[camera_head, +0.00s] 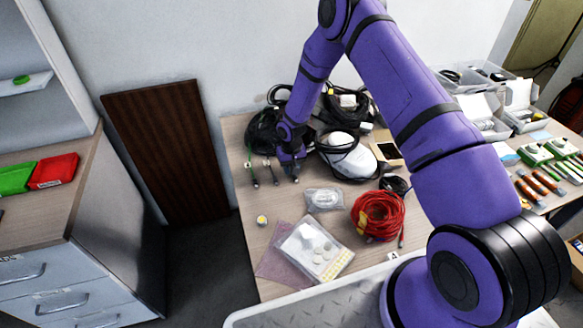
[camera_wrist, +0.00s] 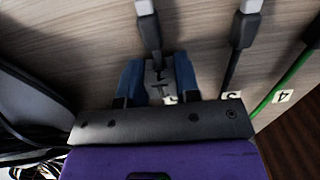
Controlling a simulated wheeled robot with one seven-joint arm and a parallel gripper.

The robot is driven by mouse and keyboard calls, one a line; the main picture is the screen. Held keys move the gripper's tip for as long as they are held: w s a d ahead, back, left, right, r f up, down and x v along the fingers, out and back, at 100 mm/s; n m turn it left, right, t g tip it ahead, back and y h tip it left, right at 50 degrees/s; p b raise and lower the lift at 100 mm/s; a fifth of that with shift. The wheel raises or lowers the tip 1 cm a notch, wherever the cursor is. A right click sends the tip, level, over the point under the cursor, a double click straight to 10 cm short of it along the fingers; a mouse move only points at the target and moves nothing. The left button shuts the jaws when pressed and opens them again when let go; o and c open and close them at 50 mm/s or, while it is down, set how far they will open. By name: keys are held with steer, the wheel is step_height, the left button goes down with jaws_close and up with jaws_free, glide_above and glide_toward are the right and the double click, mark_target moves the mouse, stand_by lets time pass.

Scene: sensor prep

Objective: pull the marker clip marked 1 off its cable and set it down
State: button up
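In the wrist view, the two blue fingertips of my gripper (camera_wrist: 158,74) stand on either side of a dark cable with a grey plug (camera_wrist: 148,22). A small grey-white piece with a dark mark (camera_wrist: 157,90) shows between the fingers, partly hidden; I cannot read its number surely or tell whether the fingers press on it. To the right lie another dark cable (camera_wrist: 232,68) with a white tag (camera_wrist: 231,95) and a green cable (camera_wrist: 298,72) with a tag marked 4 (camera_wrist: 283,97). In the head view, my gripper (camera_head: 291,172) is low over the table's back left.
A white rounded device (camera_head: 345,158) and black cable coils (camera_head: 352,108) crowd the right and back. A clear bag (camera_head: 325,199), a red cable coil (camera_head: 378,215) and a plastic tray (camera_head: 316,250) lie nearer. The table's front left (camera_head: 254,245) has some bare room.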

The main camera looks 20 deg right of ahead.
steer(key=shift+o, duration=1.2)
steer(key=c, duration=0.3)
steer(key=shift+r, duration=2.45)
